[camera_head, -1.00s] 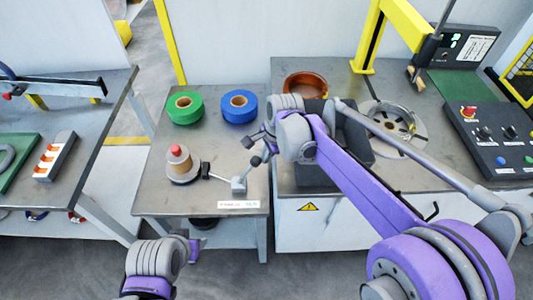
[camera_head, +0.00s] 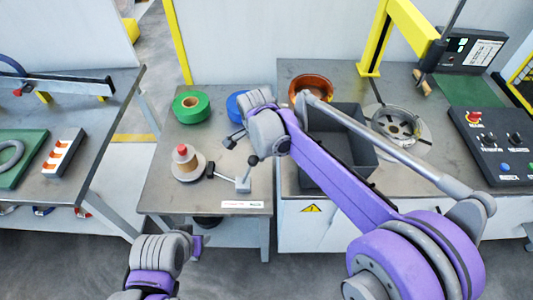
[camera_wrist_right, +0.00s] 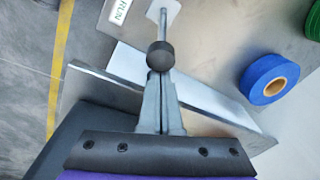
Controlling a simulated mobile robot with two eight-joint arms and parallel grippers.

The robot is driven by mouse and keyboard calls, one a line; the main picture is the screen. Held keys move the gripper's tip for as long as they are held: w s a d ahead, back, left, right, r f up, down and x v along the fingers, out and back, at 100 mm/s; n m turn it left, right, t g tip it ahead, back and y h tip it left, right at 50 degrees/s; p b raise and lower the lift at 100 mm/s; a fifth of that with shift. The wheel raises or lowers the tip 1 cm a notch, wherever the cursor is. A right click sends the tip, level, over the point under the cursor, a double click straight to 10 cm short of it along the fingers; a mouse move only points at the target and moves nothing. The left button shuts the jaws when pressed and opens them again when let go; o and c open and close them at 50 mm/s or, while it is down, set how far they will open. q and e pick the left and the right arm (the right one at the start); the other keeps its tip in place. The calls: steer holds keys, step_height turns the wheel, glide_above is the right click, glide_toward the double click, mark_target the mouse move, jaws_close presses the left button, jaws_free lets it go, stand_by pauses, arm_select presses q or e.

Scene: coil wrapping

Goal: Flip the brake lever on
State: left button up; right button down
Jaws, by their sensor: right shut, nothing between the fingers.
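The brake lever (camera_head: 249,172) rises from a small grey block (camera_head: 243,185) on the small steel table and ends in a black ball knob (camera_head: 253,160). A rod runs left from the block to a black pad (camera_head: 210,170) beside the spindle (camera_head: 187,165) with a red top. My right gripper (camera_head: 235,138) is above and left of the knob. In the right wrist view the knob (camera_wrist_right: 160,55) appears just beyond the tips of my shut, empty fingers (camera_wrist_right: 159,82); I cannot tell whether they touch. My left gripper (camera_head: 199,245) is low in front of the table, its jaws unclear.
A green roll (camera_head: 190,106) and a partly hidden blue roll (camera_head: 237,105) lie at the table's back. A dark open bin (camera_head: 318,178), an orange ring (camera_head: 311,85) and a control box (camera_head: 492,150) are on the right bench. Another bench (camera_head: 85,150) stands at left.

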arm_select(q)
steer(key=shift+w+d+r+p, duration=0.1)
steer(key=shift+w+r+p, duration=0.05)
steer(key=shift+r+p, duration=0.4)
steer(key=shift+w+r+p, duration=0.15)
steer(key=shift+r+p, duration=0.2)
steer(key=shift+r, duration=0.3)
arm_select(e)
steer(key=a+h, duration=0.3)
steer(key=a, duration=0.7)
steer(key=shift+a+r+h, duration=0.25)
steer(key=shift+a+h, duration=0.05)
